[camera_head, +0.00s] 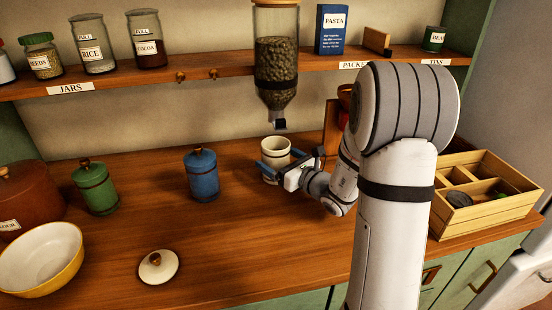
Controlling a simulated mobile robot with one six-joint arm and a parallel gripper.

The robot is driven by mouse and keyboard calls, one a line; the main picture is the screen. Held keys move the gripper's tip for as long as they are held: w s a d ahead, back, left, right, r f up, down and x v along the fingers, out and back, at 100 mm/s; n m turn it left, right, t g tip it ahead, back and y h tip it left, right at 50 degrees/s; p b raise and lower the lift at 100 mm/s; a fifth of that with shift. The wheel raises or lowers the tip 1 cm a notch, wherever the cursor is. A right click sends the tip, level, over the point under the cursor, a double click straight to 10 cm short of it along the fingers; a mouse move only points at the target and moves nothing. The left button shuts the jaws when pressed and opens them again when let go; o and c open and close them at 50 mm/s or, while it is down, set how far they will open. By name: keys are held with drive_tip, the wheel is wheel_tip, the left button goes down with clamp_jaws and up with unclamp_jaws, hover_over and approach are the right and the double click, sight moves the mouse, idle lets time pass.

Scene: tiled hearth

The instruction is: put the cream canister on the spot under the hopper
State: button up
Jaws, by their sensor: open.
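The cream canister (275,147) stands upright and lidless on the wooden counter, below the hopper (276,75). The hopper hangs at the shelf, filled with dark greenish pieces, and its dark spout (279,125) is just above the canister's open top. My gripper (277,165) is at the canister from the right, with its blue fingers open on either side of it. Whether the fingers touch it I cannot tell. Any mark on the counter under the canister is hidden. A cream lid (158,270) with a wooden knob lies at the front.
A blue canister (202,175) and green canister (95,188) stand to the left, near a yellow bowl (40,259) and a brown flour pot (27,195). A divided wooden box (482,220) is at the right. The front middle of the counter is mostly clear.

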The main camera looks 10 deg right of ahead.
drive_tip(key=v, duration=1.1)
drive_tip(key=shift+s, duration=0.1)
drive_tip(key=a+n, duration=0.1)
drive_tip(key=s+a+r+n+g+y, duration=0.1)
drive_tip(key=a, duration=0.1)
drive_tip(key=a+n+g+y+p, duration=0.1)
drive_tip(key=shift+s+a+r, duration=0.15)
drive_tip(key=shift+s+r, duration=0.15)
drive_tip(key=shift+r, duration=0.1)
drive_tip(key=s+a+r+n+g+h+p, duration=0.15)
drive_tip(key=s+a+n+g+p, duration=0.25)
drive_tip(key=s+a+n+g, duration=0.8)
drive_tip(key=s+d+r+n+t+h+p, duration=0.1)
drive_tip(key=s+d+r+n+h+p, duration=0.3)
drive_tip(key=d+n+h, duration=0.5)
wheel_tip(320, 180, up, 2)
drive_tip(key=s+d+n, duration=0.1)
drive_tip(key=s+n, duration=0.1)
drive_tip(key=n, duration=0.4)
drive_tip(key=shift+s+r, duration=0.15)
drive_tip(key=shift+s, duration=0.15)
